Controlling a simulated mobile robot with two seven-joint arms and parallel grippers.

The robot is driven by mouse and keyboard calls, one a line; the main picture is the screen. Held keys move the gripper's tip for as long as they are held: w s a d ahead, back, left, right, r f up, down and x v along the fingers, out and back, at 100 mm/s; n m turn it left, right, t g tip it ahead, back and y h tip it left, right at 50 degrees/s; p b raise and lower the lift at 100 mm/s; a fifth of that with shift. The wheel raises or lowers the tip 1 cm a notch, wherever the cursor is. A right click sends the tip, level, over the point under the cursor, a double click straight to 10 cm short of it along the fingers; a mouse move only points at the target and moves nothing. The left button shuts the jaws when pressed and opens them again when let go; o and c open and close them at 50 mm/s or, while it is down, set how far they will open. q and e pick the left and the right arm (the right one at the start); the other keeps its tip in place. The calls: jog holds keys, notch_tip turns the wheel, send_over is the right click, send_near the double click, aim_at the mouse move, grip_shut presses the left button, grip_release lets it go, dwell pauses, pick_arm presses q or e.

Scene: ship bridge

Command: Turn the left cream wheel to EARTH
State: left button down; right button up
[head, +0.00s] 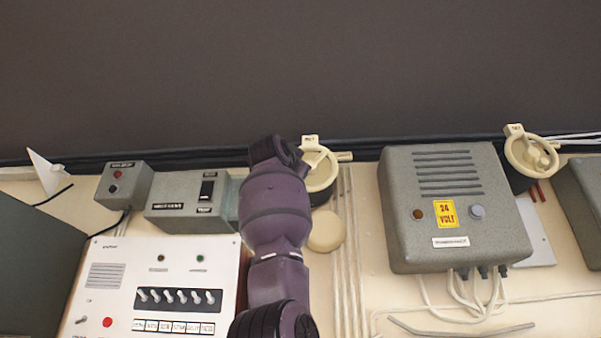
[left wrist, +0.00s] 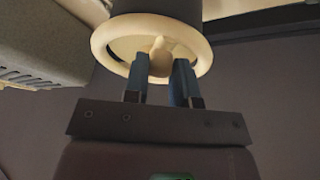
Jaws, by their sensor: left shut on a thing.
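The left cream wheel (head: 331,168) is mounted on the wall, right of my purple left arm, which covers its left part. A small label tab stands at its top; its lettering is too small to read surely. In the left wrist view the cream wheel (left wrist: 204,55) shows as a round rim with a raised central grip. My left gripper (left wrist: 160,64) reaches into the wheel, its two blue-dark fingers on either side of that grip, shut on it. In the head view the fingers are hidden behind my arm. My right gripper is in neither view.
A second cream wheel (head: 530,152) is at the far right. A grey 24 VOLT box (head: 460,235) stands between the wheels. A grey switch box (head: 180,215) and a white panel (head: 110,270) are left of my arm. A round cream disc (head: 327,231) lies below the wheel.

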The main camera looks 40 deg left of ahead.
pick_arm(q)
jog(key=m, duration=0.1)
jog(key=m+h+p, duration=0.1)
jog(key=r+m, duration=0.1)
jog(key=shift+s+a+m+h, duration=0.25)
jog(key=shift+a+m+h, duration=0.05)
jog(key=shift+a+m, duration=0.1)
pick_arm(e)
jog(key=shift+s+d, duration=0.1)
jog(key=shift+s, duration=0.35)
pick_arm(q)
jog(key=shift+d+r, duration=0.1)
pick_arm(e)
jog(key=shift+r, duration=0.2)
pick_arm(q)
jog(key=c, duration=0.9)
grip_release()
jog(key=shift+c, duration=0.2)
